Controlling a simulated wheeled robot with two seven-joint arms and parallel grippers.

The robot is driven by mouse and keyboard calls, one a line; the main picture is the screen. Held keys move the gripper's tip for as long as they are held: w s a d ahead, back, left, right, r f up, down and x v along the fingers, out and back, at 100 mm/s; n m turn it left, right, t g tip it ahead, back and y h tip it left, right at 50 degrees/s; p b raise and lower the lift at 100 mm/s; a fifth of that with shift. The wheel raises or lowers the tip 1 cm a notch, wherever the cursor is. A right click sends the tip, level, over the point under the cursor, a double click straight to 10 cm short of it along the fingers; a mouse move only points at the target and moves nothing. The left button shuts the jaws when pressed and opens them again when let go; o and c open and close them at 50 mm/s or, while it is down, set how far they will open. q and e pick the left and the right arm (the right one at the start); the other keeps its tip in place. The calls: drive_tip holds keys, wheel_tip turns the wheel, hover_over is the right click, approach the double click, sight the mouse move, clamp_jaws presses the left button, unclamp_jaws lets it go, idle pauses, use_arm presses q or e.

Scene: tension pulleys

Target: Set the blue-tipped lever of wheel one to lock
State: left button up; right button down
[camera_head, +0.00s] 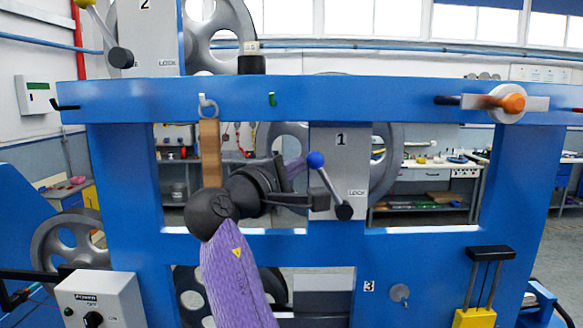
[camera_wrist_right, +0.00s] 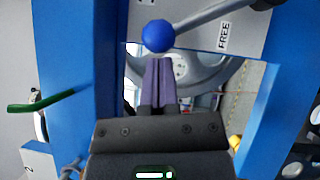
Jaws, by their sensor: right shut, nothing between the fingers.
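The wheel one lever has a blue ball tip (camera_head: 316,159) and a grey rod that slants up and left from a black pivot (camera_head: 344,211) on the grey plate marked 1 (camera_head: 341,165). A LOCK label (camera_head: 357,193) is at the plate's lower right, right of the rod. My right gripper (camera_head: 297,166) is shut and empty, just left of the ball. In the right wrist view the fingertips (camera_wrist_right: 158,62) point at the blue ball (camera_wrist_right: 158,36); whether they touch cannot be told. A FREE label (camera_wrist_right: 223,35) shows there. My left gripper is not in view.
The blue frame (camera_head: 330,100) surrounds the plate, with its beam above and another below. Wheel one (camera_head: 389,165) is behind the plate. A yellow-tipped lever (camera_head: 100,28) is at upper left, an orange-tipped handle (camera_head: 512,103) at right. A hook with a brown strap (camera_head: 210,150) hangs left of the gripper.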

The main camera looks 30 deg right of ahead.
drive_tip(key=shift+s+d+r+m, duration=0.15)
drive_tip(key=shift+r+m, duration=0.15)
drive_tip(key=shift+r+p, duration=0.1)
drive_tip(key=shift+p, duration=0.3)
drive_tip(key=s+d+r+m+y+p, duration=0.1)
drive_tip(key=s+d+m+y+p, duration=0.1)
drive_tip(key=s+d+p, duration=0.1)
drive_tip(key=s+d+r+m+g+y+p, duration=0.1)
drive_tip(key=s+d+m+y+p, duration=0.1)
drive_tip(key=d+p, duration=0.3)
drive_tip(key=shift+s+d+r+m, duration=0.35)
drive_tip(key=shift+s+d+m, duration=0.25)
drive_tip(key=shift+d, duration=0.35)
drive_tip(key=shift+w, duration=0.1)
